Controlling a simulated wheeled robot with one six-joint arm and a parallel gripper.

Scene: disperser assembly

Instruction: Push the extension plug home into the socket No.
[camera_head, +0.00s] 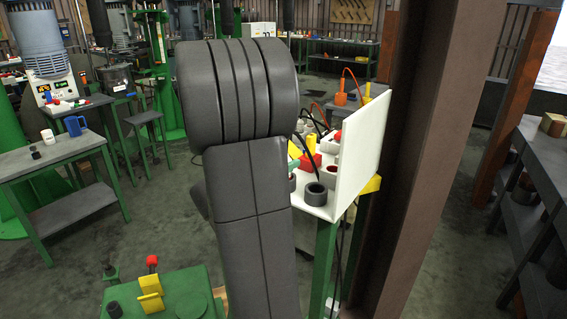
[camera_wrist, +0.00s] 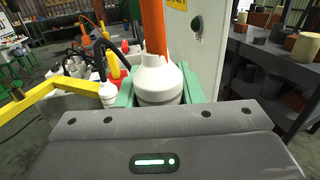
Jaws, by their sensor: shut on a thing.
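In the wrist view my gripper (camera_wrist: 160,90) has its green fingers shut on a white plug-like body with an orange upper part, which I take as the extension plug (camera_wrist: 160,75). It stands roughly upright between the fingers, beside a pale panel (camera_wrist: 203,50). Its lower end is hidden by my gripper's body, and I cannot tell whether it sits in a socket. I cannot make out the socket No. in either view. In the head view my own arm hides the gripper and most of the held plug.
A white bench with an upright panel (camera_head: 365,140) stands right of my arm, holding a dark cylinder (camera_head: 316,195), a red block (camera_head: 310,164) and cables. Orange connectors (camera_head: 341,92) show behind it. A yellow bar (camera_wrist: 40,100) crosses the wrist view's left. A brown column (camera_head: 425,150) stands close right.

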